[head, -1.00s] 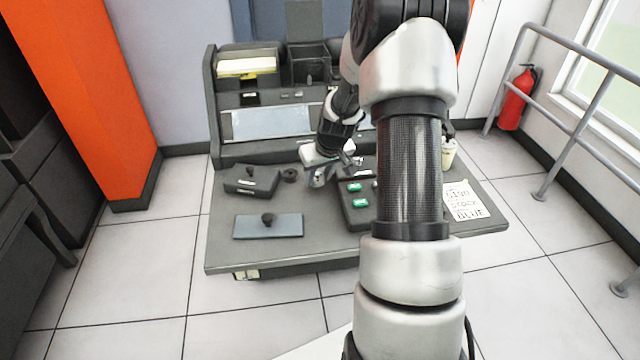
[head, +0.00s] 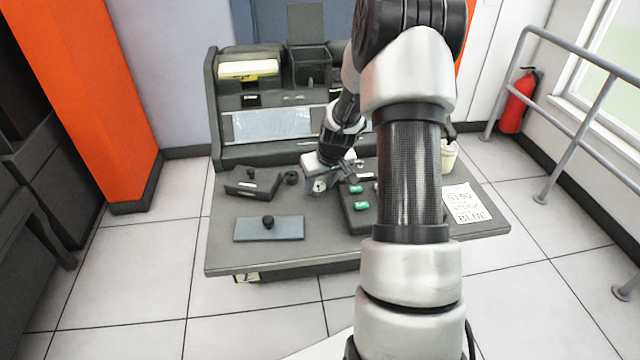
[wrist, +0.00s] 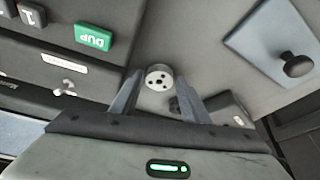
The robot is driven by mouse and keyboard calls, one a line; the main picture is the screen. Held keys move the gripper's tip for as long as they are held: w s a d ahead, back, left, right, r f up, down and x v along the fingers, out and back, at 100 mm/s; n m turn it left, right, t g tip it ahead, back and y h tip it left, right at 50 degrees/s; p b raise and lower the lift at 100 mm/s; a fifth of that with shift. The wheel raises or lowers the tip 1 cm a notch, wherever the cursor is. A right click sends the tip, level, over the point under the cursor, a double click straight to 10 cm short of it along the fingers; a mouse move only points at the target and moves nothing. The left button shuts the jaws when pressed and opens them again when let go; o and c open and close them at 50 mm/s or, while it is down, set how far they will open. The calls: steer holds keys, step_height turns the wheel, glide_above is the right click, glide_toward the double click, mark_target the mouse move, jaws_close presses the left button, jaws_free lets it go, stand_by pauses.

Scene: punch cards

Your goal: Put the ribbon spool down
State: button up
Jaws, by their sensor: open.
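The ribbon spool appears to be the small pale round disc with dark holes (wrist: 159,77) in the wrist view. It lies at the fingertips, with a gap to the finger on each side. My gripper (wrist: 158,82) is open around it. In the head view my gripper (head: 322,188) is low over the middle of the dark desk (head: 310,235). A small pale disc (head: 319,186) shows there beside the fingers. I cannot tell for sure whether it rests on the desk. My forearm hides part of the desk's right side.
A keypad with green keys (head: 361,205) is close to the right of my gripper. A black box (head: 252,181) and a small dark round piece (head: 291,178) stand to the left. A blue-grey plate with a knob (head: 285,229) lies in front. The desk's front-middle is clear.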

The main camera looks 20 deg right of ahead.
steer(key=p+v, duration=0.2)
steer(key=v, duration=0.9)
steer(key=shift+s+r, duration=0.2)
steer(key=shift+r, duration=0.1)
